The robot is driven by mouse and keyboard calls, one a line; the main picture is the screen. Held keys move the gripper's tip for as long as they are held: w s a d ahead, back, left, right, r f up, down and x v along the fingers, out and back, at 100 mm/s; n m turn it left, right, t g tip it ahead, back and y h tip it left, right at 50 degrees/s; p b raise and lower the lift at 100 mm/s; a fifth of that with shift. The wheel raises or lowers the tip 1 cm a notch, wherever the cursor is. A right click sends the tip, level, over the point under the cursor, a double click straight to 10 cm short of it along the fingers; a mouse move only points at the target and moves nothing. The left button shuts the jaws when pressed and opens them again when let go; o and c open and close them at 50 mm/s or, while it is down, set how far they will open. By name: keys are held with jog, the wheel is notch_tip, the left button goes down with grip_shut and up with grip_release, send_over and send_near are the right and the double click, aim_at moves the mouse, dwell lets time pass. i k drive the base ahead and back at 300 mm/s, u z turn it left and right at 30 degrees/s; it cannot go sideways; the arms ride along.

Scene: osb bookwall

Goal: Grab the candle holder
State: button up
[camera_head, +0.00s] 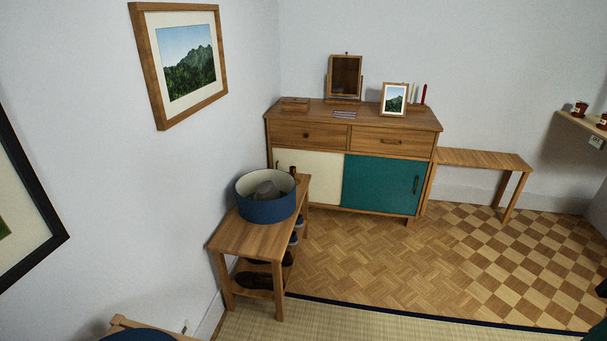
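A red candle (424,93) and a paler upright candle (412,92) stand at the right end of the sideboard (391,143), behind and beside a small framed mountain picture (394,99). Any holder under them is too small or too hidden by the frame to make out. My gripper is not in view.
The sideboard stands against the back wall, with a tilting mirror (345,77) and a small wooden box (295,103) on top. A low bench (235,236) with a blue hatbox (266,210) stands front left, a narrow table (485,158) right. The parquet floor (370,250) before the sideboard is clear.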

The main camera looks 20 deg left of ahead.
aim_at(293, 175)
jog(key=u, duration=0.05)
jog(key=i, duration=3.7)
jog(key=u, duration=2.95)
